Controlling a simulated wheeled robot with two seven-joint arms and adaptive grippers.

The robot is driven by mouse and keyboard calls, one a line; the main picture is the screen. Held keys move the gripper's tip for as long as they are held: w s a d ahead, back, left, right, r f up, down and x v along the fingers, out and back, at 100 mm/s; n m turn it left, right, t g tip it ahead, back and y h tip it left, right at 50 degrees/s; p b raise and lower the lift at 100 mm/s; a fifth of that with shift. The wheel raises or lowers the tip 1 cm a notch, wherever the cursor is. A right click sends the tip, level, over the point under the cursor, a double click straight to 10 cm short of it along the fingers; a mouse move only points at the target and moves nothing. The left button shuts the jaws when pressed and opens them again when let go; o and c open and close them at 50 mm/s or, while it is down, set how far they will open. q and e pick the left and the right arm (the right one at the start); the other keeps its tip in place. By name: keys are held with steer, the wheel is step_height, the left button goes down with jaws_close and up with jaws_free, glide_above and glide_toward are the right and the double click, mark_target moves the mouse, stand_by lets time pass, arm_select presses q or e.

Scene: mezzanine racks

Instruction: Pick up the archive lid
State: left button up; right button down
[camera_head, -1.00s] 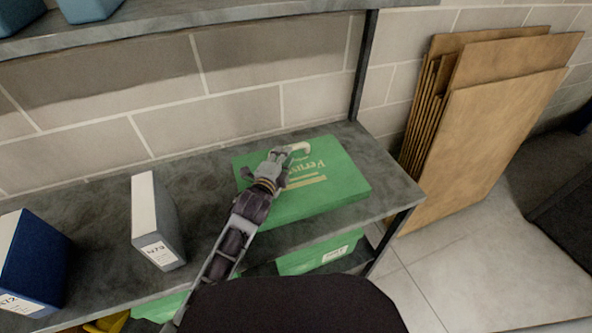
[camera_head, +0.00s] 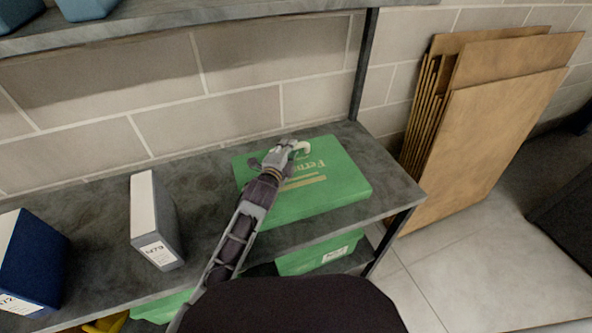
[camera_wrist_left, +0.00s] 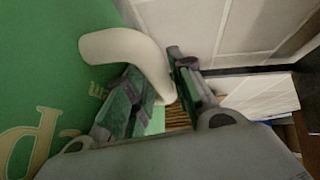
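The archive lid (camera_head: 330,185) is a green, flat, box-like cover with pale lettering, lying on the right end of the grey shelf. It also fills the left of the left wrist view (camera_wrist_left: 45,75). A white curved handle (camera_wrist_left: 125,45) stands up from it; in the head view its tip (camera_head: 304,145) shows beside my fingers. My left gripper (camera_head: 292,148) is over the lid's back part. In the wrist view its fingers (camera_wrist_left: 165,90) are apart, with the handle's end reaching between them; firm contact cannot be seen. My right gripper is not in view.
A grey-white binder box (camera_head: 155,220) and a dark blue one (camera_head: 32,262) stand to the left. A shelf post (camera_head: 364,65) rises behind the lid. Another green box (camera_head: 320,252) sits below. Brown boards (camera_head: 490,130) lean at right. An upper shelf (camera_head: 180,22) overhangs.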

arm_select(q)
steer(key=shift+w+d, duration=0.1)
steer(key=shift+w, duration=0.15)
stand_by(0.3)
jaws_close()
steer(key=shift+r, duration=0.15)
steer(key=shift+r, duration=0.1)
